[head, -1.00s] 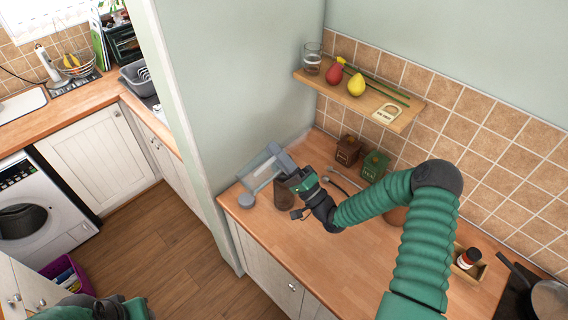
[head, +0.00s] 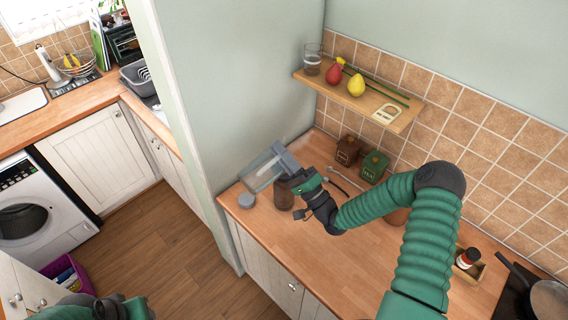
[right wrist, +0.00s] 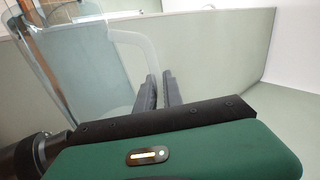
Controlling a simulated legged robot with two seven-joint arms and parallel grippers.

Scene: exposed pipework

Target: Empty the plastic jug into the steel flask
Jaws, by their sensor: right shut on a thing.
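The clear plastic jug (head: 263,172) is held tilted above the counter near the wall. Its handle side and clear body also show in the right wrist view (right wrist: 88,62). My right gripper (head: 291,175) is shut on the jug's handle; its dark fingers (right wrist: 160,92) show close up in the wrist view. A brownish, smooth cylinder (head: 284,194) stands on the counter just below the jug, perhaps the steel flask reflecting the wood. A small grey round thing (head: 246,200) is to its left. Any liquid in the jug is too unclear to tell. My left arm shows only partly at bottom left.
Brown (head: 347,150) and green (head: 374,166) canisters stand behind my right gripper. A shelf (head: 340,92) above holds a glass and red and yellow pears. A wooden box (head: 468,268) with a bottle and a pan (head: 548,298) are at right. The front counter is clear.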

